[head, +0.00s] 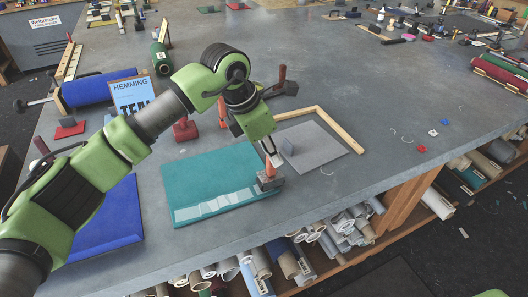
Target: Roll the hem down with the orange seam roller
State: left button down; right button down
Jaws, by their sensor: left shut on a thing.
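My left gripper (271,160) reaches in over the table and is shut on the orange seam roller (268,169). The roller's grey lower part is at the right end of the pale hem strip (214,204). I cannot tell whether it presses on the strip. The strip runs along the front edge of a teal canvas panel (200,176), which lies flat on the table. My right gripper is out of view.
A grey board (318,146) with a wooden frame strip (335,124) lies right of the panel. A blue panel (112,222) lies to the left. Behind stand a hemming card (130,94), a red tool (184,129) and a blue roll (98,88). The table's right middle is mostly clear.

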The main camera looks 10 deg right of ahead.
pick_arm(q)
jog(key=shift+s+a+r+p, duration=0.1)
jog(key=shift+r+p, duration=0.35)
jog(key=shift+r, duration=0.7)
jog(key=shift+s+a+r+p, duration=0.15)
jog(key=shift+r+p, duration=0.3)
jog(key=shift+r, duration=0.65)
jog(key=shift+s+a+r+p, duration=0.1)
jog(key=shift+r+p, duration=0.35)
jog(key=shift+r, duration=0.7)
jog(key=shift+w+d+f, duration=0.1)
jog(key=shift+w+d, duration=0.4)
jog(key=shift+w, duration=0.05)
